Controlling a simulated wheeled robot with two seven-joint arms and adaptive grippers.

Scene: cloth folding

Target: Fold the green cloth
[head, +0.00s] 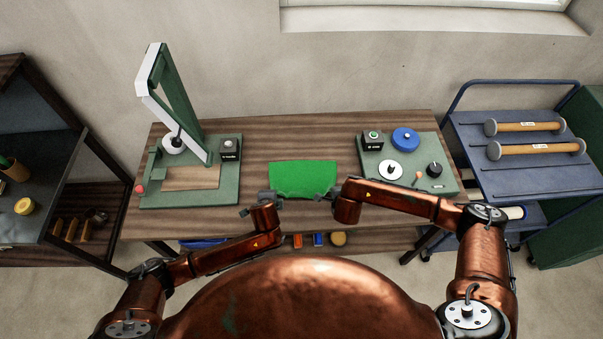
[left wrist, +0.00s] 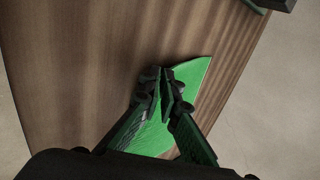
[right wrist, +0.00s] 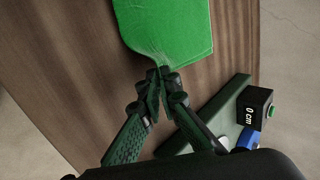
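The green cloth (head: 303,176) lies on the wooden table in front of me, its near edge between my two grippers. My right gripper (head: 338,190) is at its near right corner. In the right wrist view the cloth (right wrist: 172,28) narrows to a pinched point between the shut fingertips (right wrist: 158,74). My left gripper (head: 262,197) is at the near left corner. In the left wrist view its fingertips (left wrist: 166,76) are together on the cloth (left wrist: 192,74), which shows on both sides of them. The fingers hide the pinched part there.
A green fixture with an upright frame (head: 190,197) stands left on the table (head: 255,150). A green panel with knobs and a blue disc (head: 405,139) stands right. Beyond are a dark shelf (head: 25,215) and a blue cart (head: 505,175). The table behind the cloth is clear.

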